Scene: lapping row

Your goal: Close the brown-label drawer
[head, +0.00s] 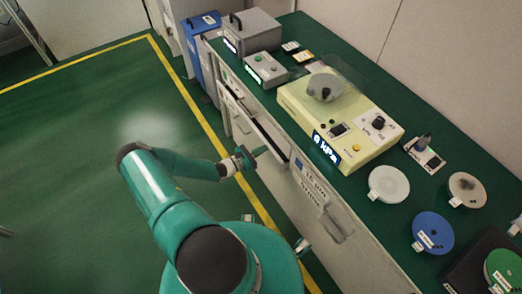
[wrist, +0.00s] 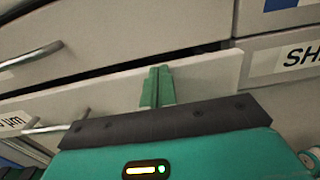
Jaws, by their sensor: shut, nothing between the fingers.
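A pale drawer (wrist: 205,80) stands partly out of the bench in the wrist view, with a dark gap above its front. The open drawer (head: 266,128) also shows in the head view, in the bench's front. No brown label can be made out on it. My gripper (wrist: 157,76) is shut and empty, its green fingers at the drawer front, right of a bar handle (wrist: 62,128). I cannot tell whether they touch it. In the head view my gripper (head: 260,151) is just in front of the drawer.
Another drawer front (wrist: 70,45) with a handle lies above the gap. A label reading "SH" (wrist: 297,60) is on a panel to the right. The green bench top (head: 352,188) carries a yellow machine (head: 300,105) and several discs. The green floor (head: 80,110) at left is clear.

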